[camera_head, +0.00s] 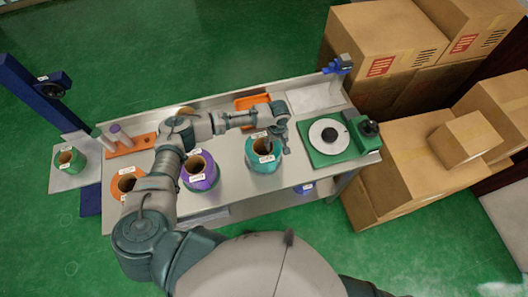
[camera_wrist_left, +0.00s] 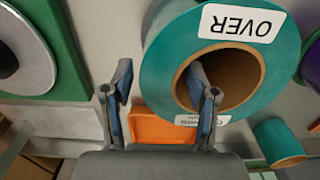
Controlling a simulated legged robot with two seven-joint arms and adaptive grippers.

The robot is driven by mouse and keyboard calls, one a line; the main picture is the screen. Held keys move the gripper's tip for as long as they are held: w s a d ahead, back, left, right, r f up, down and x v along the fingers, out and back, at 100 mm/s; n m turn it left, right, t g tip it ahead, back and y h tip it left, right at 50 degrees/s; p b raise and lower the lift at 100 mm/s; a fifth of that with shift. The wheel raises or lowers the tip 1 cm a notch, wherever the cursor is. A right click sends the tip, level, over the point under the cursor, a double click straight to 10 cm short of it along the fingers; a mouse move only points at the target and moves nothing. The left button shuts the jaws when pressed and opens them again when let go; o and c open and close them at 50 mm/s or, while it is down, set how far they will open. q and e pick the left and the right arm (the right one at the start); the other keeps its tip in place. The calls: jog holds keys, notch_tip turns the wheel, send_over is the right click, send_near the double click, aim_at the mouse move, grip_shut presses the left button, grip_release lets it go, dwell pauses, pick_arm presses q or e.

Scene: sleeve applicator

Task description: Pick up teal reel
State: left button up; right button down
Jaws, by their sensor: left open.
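The teal reel (camera_head: 262,168) stands on the workbench, right of the purple reel (camera_head: 208,183). It has a brown core hole and white labels. In the left wrist view the teal reel (camera_wrist_left: 275,95) fills the upper middle, with a label reading "OVER". My left gripper (camera_head: 277,143) is at the right side of the reel. In the wrist view the open gripper (camera_wrist_left: 160,68) has one finger over the core hole and the other outside the rim, with the reel's wall between them. How deep the fingers reach is unclear. My right gripper is not in view.
An orange reel (camera_head: 119,196) stands at the bench's left. An orange bin (camera_head: 243,103) is behind the teal reel. A green device with a white disc (camera_head: 318,127) is to the right. Cardboard boxes (camera_head: 385,45) are stacked beyond the bench's right end.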

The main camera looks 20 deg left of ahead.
pick_arm(q)
jog(key=shift+a, duration=0.3)
jog(key=c, duration=0.8)
grip_shut()
jog(key=shift+d+r, duration=0.1)
jog(key=shift+d, duration=0.45)
jog(key=shift+r, duration=0.15)
